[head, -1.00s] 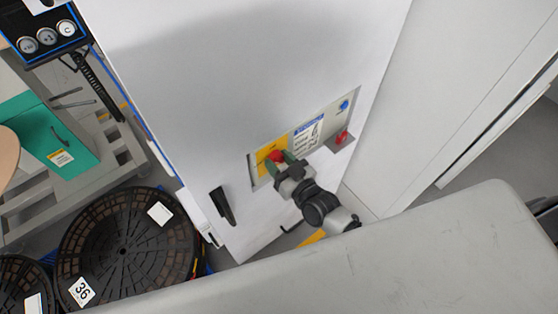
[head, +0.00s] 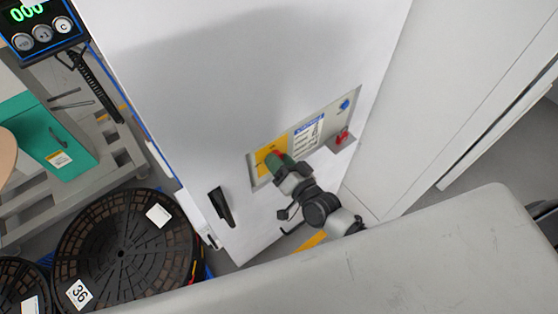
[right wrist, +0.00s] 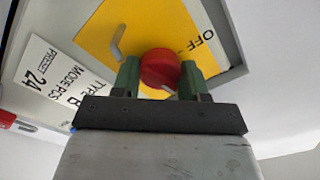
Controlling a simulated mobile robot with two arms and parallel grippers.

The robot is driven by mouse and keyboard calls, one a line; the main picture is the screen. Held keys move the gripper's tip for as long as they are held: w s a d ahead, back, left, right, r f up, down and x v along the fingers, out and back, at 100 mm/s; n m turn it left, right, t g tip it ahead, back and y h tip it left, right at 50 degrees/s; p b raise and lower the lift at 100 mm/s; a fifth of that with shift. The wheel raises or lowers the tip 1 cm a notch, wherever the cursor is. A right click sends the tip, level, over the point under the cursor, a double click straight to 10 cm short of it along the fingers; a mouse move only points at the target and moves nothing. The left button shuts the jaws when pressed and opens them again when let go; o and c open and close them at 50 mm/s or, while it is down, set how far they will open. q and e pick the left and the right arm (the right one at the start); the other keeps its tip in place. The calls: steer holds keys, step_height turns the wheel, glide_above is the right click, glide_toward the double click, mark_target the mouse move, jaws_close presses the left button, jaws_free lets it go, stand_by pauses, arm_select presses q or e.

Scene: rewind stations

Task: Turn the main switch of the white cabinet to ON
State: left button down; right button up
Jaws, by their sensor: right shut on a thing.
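The white cabinet (head: 200,90) stands in the middle of the head view. Low on its door is a panel with a yellow plate (head: 262,157) that bears the red main switch (right wrist: 159,68). In the right wrist view the red knob sits between the two green fingers, with "OFF" printed on the yellow plate (right wrist: 110,30) to its upper right. My right gripper (head: 279,162) is shut on the red knob. In the head view the fingers hide most of the knob. My left gripper is not in view.
A blue button (head: 345,104) and a red item (head: 342,137) on a small ledge sit right of the switch. A black door handle (head: 221,206) is to the left. A grey surface (head: 420,240) fills the lower right.

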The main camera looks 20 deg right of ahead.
stand_by(0.5)
steer(key=o, duration=0.9)
steer(key=shift+s+d+f, duration=0.1)
steer(key=shift+s+d, duration=0.1)
steer(key=shift+s, duration=0.3)
steer(key=b+v, duration=0.2)
steer(key=v, duration=0.7)
steer(key=shift+s+d, duration=0.1)
steer(key=shift+s, duration=0.25)
